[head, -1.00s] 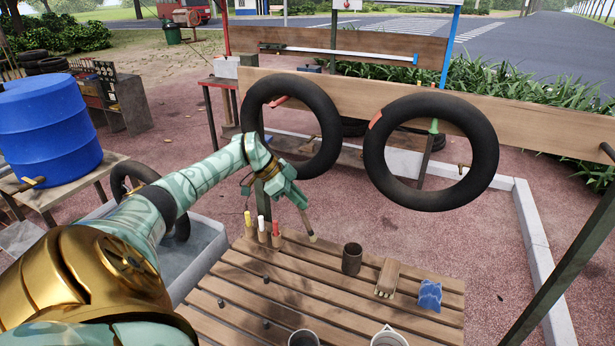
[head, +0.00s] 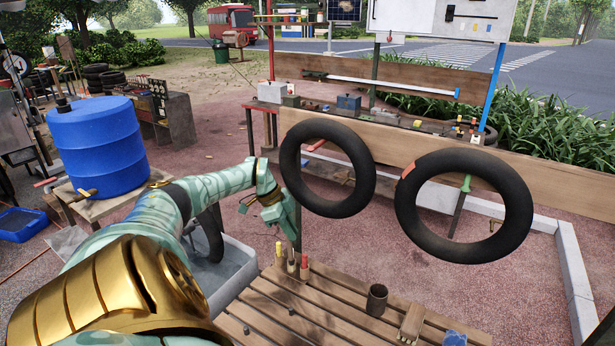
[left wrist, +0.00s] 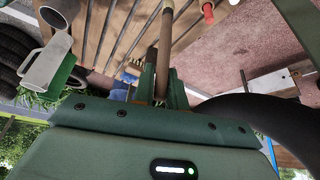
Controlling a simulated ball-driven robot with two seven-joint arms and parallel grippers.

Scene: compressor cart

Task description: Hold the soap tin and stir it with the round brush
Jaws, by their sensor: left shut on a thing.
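My left gripper (head: 294,232) is shut on the round brush, a thin wooden stick that hangs down near the pens at the slatted table's far left. In the left wrist view the brush handle (left wrist: 165,45) runs between the two green fingers. A dark brown open tin (head: 377,300) stands upright on the table, to the right of the gripper and apart from it. I cannot tell whether it is the soap tin. The left wrist view also shows a pale jug (left wrist: 45,65). My right gripper is out of view.
Several coloured sticks (head: 304,266) stand at the slatted table's (head: 330,322) far edge. A wooden brush block (head: 411,322) and blue cloth (head: 453,338) lie at the right. Two black tyres (head: 328,208) hang behind. A blue barrel (head: 97,150) stands left.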

